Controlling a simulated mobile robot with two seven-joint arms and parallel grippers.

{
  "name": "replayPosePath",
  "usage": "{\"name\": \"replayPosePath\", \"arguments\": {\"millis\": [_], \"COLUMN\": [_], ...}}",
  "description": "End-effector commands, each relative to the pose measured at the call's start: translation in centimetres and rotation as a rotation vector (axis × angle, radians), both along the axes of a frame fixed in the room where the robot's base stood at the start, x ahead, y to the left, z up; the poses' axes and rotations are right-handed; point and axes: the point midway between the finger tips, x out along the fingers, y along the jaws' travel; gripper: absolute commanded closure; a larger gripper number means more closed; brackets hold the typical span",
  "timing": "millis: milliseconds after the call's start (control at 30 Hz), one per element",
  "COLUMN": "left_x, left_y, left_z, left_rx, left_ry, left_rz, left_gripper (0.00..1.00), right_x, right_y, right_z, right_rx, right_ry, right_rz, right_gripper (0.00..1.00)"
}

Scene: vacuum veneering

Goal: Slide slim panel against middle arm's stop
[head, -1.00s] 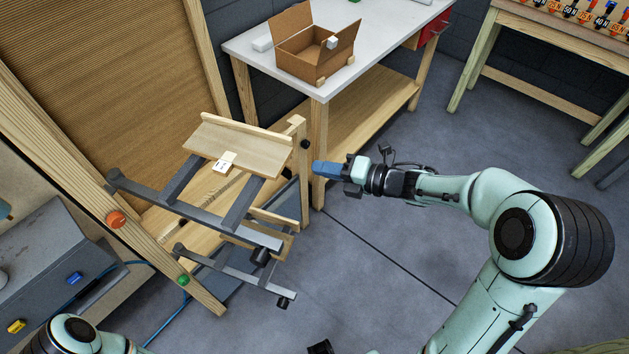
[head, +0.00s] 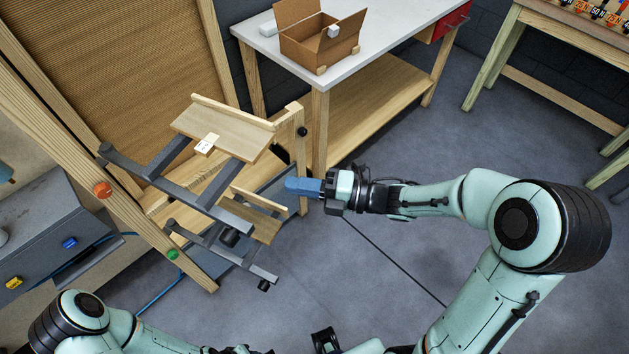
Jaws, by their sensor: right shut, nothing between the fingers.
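A slim light-wood panel (head: 237,138) with a small white label (head: 207,144) lies tilted on the rack's upper visible grey arms (head: 157,178). A wooden strip (head: 232,110) runs along its far edge; I cannot tell whether they touch. Another wooden panel (head: 262,229) shows partly below it, on lower grey arms (head: 215,247). My right gripper (head: 290,185), with blue fingers, is shut and empty, just right of the rack and apart from the upper panel. My left arm shows at the bottom left; its fingers are out of view.
A white-topped bench (head: 345,72) with an open cardboard box (head: 304,45) stands behind the rack. A grey unit (head: 50,245) with coloured buttons is at the left. The rack's wooden post (head: 297,155) stands close to my right gripper. The floor at right centre is clear.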

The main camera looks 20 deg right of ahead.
Motion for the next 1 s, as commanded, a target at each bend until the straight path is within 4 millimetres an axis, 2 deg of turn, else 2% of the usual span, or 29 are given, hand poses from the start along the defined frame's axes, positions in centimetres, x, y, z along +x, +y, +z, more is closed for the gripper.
{"name": "replayPosePath", "arguments": {"millis": [33,200,333,500,900,1000], "left_x": [0.3,0.7,1.3,1.7,1.7,1.2], "left_y": [0.0,0.0,0.0,0.0,0.0,0.0], "left_z": [0.5,1.4,2.4,3.0,3.0,2.2], "left_rx": [0.0,-0.001,0.0,0.0,0.0,0.0], "left_ry": [-0.003,-0.008,-0.015,-0.019,-0.019,-0.014], "left_rz": [0.0,0.0,0.0,-0.001,0.0,-0.001], "left_gripper": [0.57,0.57,0.57,0.57,0.57,0.57], "right_x": [0.7,2.8,4.9,6.3,6.6,6.7], "right_y": [1.1,3.9,4.1,4.3,4.3,4.3], "right_z": [0.2,0.2,0.3,0.2,0.0,-0.3], "right_rx": [0.003,0.001,0.0,-0.001,-0.001,-0.002], "right_ry": [0.0,0.0,-0.002,-0.001,-0.001,-0.001], "right_rz": [0.006,0.004,0.0,-0.001,-0.001,-0.001], "right_gripper": [1.0,1.0,1.0,1.0,1.0,1.0]}}
